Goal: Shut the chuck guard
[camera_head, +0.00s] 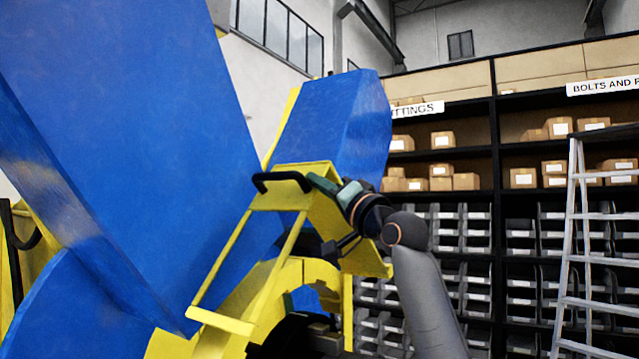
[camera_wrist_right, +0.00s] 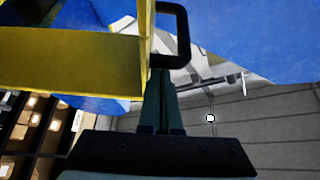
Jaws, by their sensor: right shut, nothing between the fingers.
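The chuck guard (camera_head: 232,268) is a yellow frame that stands tilted against the blue positioner, above a dark round part at the bottom of the head view. Its black handle (camera_head: 283,178) is at the upper end, beside a yellow plate. My right gripper (camera_head: 318,183) is shut and empty, just right of the handle. In the right wrist view, the shut fingers (camera_wrist_right: 162,82) point at the lower end of the handle (camera_wrist_right: 184,30), beside the yellow plate (camera_wrist_right: 75,62). I cannot tell whether they touch it. My left gripper is not in view.
Large blue positioner panels (camera_head: 140,120) fill the left and centre of the head view. A shelf (camera_head: 493,165) with cardboard boxes and grey bins stands behind on the right. A grey ladder (camera_head: 568,250) leans at the far right.

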